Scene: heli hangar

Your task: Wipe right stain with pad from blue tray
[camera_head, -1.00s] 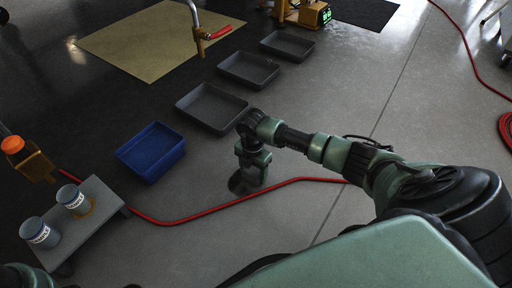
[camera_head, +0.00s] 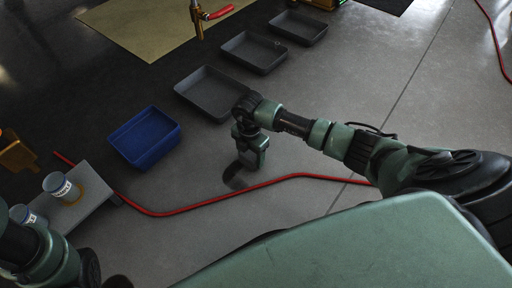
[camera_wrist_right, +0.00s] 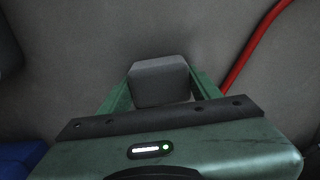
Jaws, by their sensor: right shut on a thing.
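My right gripper (camera_head: 246,162) points down above the grey floor, to the right of the blue tray (camera_head: 172,145). In the right wrist view its green fingers are shut on a grey block-like pad (camera_wrist_right: 159,82). In the head view the pad cannot be told apart from the dark patch under the gripper. The blue tray looks empty. A brownish stain (camera_head: 97,188) shows on the grey bench (camera_head: 85,212) at lower left, beside a labelled can. Part of my left arm shows at the lower left, but its gripper jaws do not.
Two labelled cans (camera_head: 58,186) stand on the bench, one partly hidden by my left arm. A red hose (camera_head: 165,213) crosses the floor in front of the gripper. Several dark grey trays (camera_head: 215,92) lie behind. The floor at right is mostly clear.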

